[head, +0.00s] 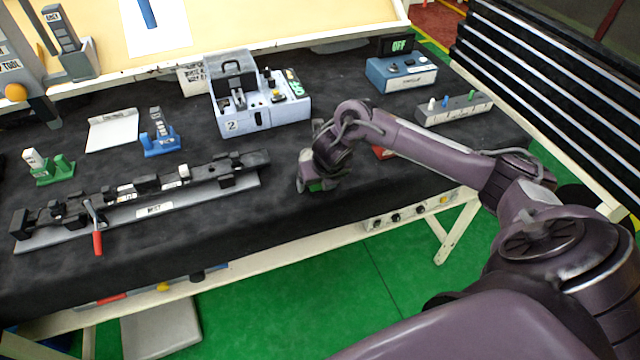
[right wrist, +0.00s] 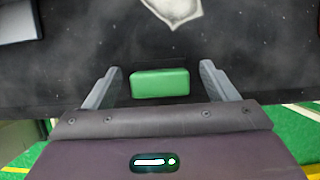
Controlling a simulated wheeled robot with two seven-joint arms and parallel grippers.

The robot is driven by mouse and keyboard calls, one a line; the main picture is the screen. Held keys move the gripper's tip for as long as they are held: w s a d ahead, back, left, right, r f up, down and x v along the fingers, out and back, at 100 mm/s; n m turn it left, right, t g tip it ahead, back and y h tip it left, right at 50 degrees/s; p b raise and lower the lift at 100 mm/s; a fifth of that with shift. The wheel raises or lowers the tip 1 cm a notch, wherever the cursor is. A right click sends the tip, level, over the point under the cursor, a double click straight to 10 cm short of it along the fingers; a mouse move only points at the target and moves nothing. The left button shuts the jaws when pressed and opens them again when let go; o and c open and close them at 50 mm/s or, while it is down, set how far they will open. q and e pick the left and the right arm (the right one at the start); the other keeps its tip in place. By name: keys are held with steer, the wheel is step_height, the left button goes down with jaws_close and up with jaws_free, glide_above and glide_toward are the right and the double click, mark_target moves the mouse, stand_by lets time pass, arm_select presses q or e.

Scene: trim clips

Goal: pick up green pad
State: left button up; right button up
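The green pad (right wrist: 160,84) is a small green block with rounded edges. In the right wrist view it lies between the two grey fingers of my right gripper (right wrist: 160,88), with a gap on each side. In the head view the right gripper (head: 312,186) is low over the front part of the black-covered table, and a bit of green (head: 322,184) shows under it; the rest of the pad is hidden there. The right gripper is open. My left gripper is not in view.
A grey fixture rail (head: 215,197) with a red-handled clamp lies left of the right gripper. Behind it stand a light blue box marked 2 (head: 236,124) and a blue holder (head: 160,146). A blue switch box (head: 400,76) and a grey peg block (head: 455,109) stand to the right.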

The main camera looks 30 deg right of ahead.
steer(key=c, duration=1)
steer(key=shift+r, duration=0.2)
